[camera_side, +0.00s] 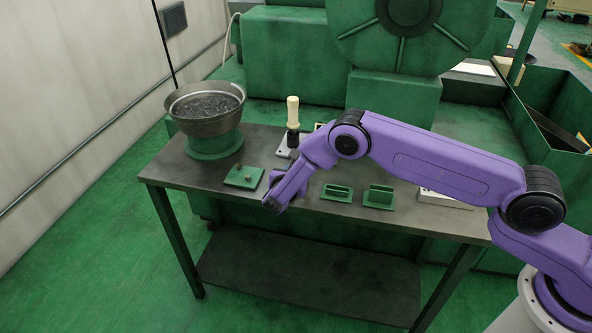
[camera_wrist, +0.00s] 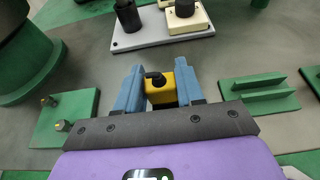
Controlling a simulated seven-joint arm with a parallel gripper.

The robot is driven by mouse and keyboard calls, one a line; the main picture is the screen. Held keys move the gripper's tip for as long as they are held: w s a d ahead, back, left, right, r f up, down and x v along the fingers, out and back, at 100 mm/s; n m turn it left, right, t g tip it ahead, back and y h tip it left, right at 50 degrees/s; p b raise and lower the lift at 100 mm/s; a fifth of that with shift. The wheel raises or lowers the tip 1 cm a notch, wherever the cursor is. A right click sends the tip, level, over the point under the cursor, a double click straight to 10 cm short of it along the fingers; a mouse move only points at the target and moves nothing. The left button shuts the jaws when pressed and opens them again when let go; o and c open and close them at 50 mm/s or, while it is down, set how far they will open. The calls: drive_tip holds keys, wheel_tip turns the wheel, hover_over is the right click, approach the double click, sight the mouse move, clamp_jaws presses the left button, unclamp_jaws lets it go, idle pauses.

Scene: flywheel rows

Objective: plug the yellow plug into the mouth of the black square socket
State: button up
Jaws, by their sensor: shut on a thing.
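My gripper (camera_wrist: 158,88) has its two blue fingers shut on the yellow plug (camera_wrist: 161,97). The plug is a small yellow block with a black bent piece on top, held between the fingers in the wrist view. In the side view my gripper (camera_side: 273,203) is over the front edge of the dark table, and the plug cannot be made out there. I cannot make out the black square socket for certain in either view.
A grey plate (camera_wrist: 150,38) ahead carries a black post (camera_wrist: 128,16) and a cream box (camera_wrist: 188,24) with a black knob. A green plate with two pegs (camera_wrist: 66,117) lies left, a green slotted block (camera_wrist: 258,93) right. A metal bowl (camera_side: 204,122) stands at the table's left.

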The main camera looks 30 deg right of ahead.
drive_tip(key=shift+f, duration=0.7)
drive_tip(key=o, duration=1.1)
drive_tip(key=v, duration=1.7)
drive_tip(key=shift+s, duration=0.2)
drive_tip(key=shift+a, duration=0.15)
